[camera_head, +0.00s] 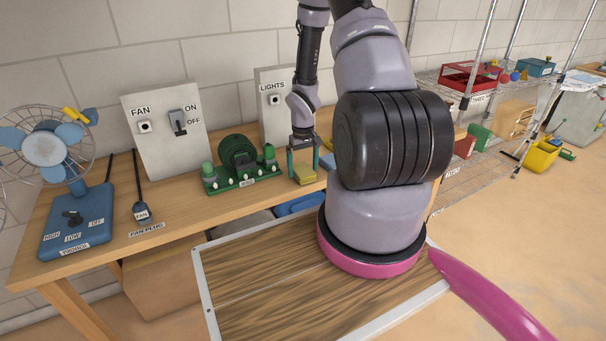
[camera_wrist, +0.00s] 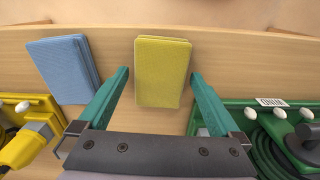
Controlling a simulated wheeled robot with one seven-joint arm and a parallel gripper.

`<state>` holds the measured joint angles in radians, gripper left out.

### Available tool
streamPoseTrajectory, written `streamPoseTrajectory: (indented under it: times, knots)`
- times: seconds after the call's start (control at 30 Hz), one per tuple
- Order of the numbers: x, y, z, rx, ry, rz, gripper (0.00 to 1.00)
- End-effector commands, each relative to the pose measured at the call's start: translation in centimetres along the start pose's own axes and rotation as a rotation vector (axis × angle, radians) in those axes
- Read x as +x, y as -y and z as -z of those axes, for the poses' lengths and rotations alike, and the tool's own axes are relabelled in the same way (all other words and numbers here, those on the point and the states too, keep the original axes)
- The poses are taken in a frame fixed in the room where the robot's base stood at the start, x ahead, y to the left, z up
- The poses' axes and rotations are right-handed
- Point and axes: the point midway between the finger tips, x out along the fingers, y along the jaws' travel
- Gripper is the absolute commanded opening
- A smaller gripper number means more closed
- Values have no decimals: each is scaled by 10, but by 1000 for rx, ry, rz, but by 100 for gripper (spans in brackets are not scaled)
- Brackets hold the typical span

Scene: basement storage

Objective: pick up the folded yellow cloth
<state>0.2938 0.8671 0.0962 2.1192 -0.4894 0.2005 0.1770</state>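The folded yellow cloth (camera_wrist: 162,71) lies on the wooden workbench (camera_wrist: 110,42), in the middle of the wrist view. In the head view the yellow cloth (camera_head: 305,175) shows just under my gripper (camera_head: 303,163). My gripper (camera_wrist: 158,73) is open, with one teal finger on each side of the cloth and a gap on both sides. I cannot tell exactly how high the fingertips are above the bench. A folded blue cloth (camera_wrist: 62,68) lies to the left of the yellow one in the wrist view.
A green hose unit (camera_head: 238,162) stands left of my gripper in the head view. A blue fan (camera_head: 72,190) and switch panels stand farther along the bench.

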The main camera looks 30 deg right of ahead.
Motion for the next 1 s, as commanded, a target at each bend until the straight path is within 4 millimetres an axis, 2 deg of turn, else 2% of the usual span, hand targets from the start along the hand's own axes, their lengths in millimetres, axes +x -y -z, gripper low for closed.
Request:
streamPoseTrajectory:
  times: [0.03, 0.17, 0.2, 0.43, 0.57, 0.67, 1.0]
  knots:
    - [0, 0, 0, 0, 0, 0, 81]
    - [0, 0, 0, 0, 0, 0, 31]
    - [0, 0, 0, 0, 0, 0, 27]
    - [-1, 0, 0, 0, 0, 0, 26]
    - [-9, 0, 0, 1, -2, 0, 26]
    - [-22, 0, 1, 1, -3, 0, 26]
    - [-86, 0, 1, 1, -4, 0, 26]
